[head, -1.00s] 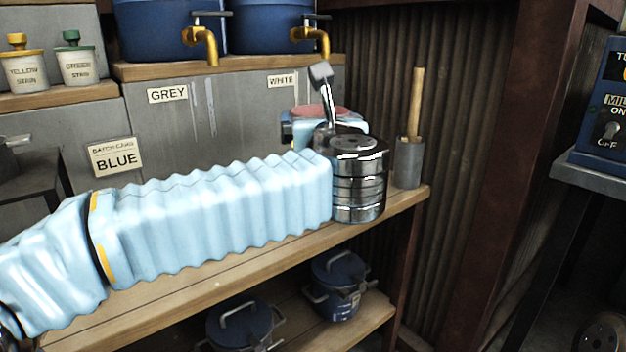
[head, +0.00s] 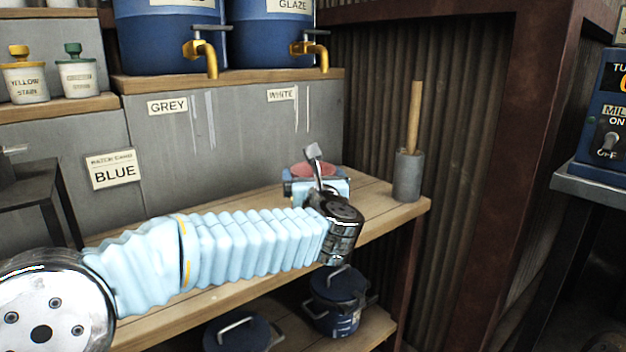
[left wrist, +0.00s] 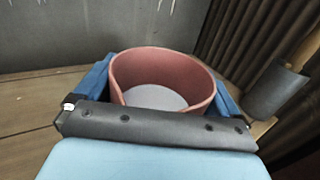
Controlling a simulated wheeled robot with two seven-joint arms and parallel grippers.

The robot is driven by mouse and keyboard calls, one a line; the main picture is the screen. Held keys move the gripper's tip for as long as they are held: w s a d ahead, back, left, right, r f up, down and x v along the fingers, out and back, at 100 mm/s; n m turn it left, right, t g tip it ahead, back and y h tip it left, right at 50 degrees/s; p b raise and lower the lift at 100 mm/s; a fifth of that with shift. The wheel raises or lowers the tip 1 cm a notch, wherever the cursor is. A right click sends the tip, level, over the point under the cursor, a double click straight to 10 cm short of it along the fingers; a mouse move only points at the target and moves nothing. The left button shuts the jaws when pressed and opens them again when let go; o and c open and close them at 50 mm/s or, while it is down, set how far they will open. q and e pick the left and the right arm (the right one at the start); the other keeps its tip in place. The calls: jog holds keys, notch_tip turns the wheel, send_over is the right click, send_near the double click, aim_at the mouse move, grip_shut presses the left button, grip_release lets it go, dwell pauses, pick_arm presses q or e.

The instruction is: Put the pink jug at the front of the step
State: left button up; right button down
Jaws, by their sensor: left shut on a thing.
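A pink jug (left wrist: 165,78), open at the top with a pale grey inside bottom, is between the blue fingers of my left gripper (left wrist: 164,88) in the left wrist view. In the head view only its pink top (head: 312,170) shows above the gripper; my wrist hides most of it. My left gripper (head: 316,186) is shut on the jug over the right part of the wooden board (head: 375,195). I cannot tell whether the jug's base touches the wood. My right gripper is not in view.
A grey cylinder with a wooden stick (head: 408,175) stands right of the gripper. Blue tanks with yellow taps (head: 204,52) sit on a ledge (head: 240,78) behind. Blue lidded pots (head: 337,300) stand on the lower shelf. The grey wall (head: 230,140) is close behind.

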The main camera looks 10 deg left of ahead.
pick_arm(q)
jog(key=shift+r, duration=0.15)
jog(key=shift+f, duration=0.2)
jog(key=o, duration=1.4)
jog(key=shift+r, duration=0.15)
jog(key=b+v, duration=0.1)
jog(key=v, duration=1.1)
jog(key=shift+s, duration=0.1)
